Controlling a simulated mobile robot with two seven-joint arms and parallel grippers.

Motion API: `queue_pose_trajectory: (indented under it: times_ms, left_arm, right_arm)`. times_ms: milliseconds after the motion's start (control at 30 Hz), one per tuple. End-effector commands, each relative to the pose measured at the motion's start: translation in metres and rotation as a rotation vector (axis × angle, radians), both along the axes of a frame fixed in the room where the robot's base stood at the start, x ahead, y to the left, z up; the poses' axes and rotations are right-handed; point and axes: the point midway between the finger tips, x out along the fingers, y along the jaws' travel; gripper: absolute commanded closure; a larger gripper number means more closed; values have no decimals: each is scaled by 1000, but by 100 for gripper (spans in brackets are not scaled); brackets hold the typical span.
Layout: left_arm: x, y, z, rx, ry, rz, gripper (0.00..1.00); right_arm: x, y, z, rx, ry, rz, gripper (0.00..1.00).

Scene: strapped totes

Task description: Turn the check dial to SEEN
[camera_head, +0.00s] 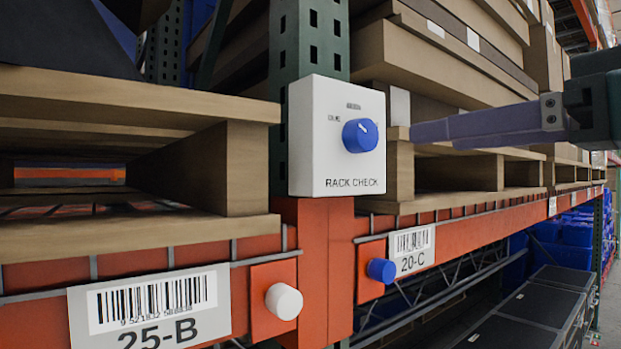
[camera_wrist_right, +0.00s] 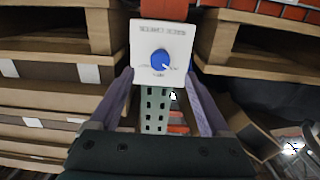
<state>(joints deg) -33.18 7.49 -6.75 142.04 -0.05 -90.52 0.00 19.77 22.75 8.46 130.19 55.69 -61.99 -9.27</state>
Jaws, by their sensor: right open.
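The check dial (camera_head: 360,135) is a blue round knob on a white box (camera_head: 336,175) lettered RACK CHECK. A pale mark on the knob points up and to the left. Small labels sit left of and above the knob, too blurred to read surely. The box is fixed to a green upright. My right gripper (camera_head: 430,131) is open, its purple fingers reaching in from the right, apart from the knob. In the right wrist view the dial (camera_wrist_right: 160,61) appears upside down, ahead of the open fingers (camera_wrist_right: 160,78). My left gripper is not in view.
An orange beam (camera_head: 325,265) runs below the box, with labels 25-B (camera_head: 150,306) and 20-C (camera_head: 411,250). A white knob (camera_head: 284,301) and a second blue knob (camera_head: 381,270) stick out there. Wooden pallets (camera_head: 120,100) flank the upright, with boxes (camera_head: 440,60) stacked at right.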

Motion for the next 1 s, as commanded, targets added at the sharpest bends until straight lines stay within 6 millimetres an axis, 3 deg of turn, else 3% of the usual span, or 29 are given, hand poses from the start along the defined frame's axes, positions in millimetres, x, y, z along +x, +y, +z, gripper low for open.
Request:
queue_pose_trajectory:
  times_ms: [200, 600, 1000]
  left_arm:
    - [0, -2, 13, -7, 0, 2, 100]
    - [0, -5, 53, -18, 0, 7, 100]
    - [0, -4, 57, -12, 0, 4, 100]
  right_arm:
    - [14, 9, 16, 20, -29, 13, 19]
    - [72, 47, 14, 17, -26, 11, 19]
    - [82, 55, 10, 12, -27, 11, 19]
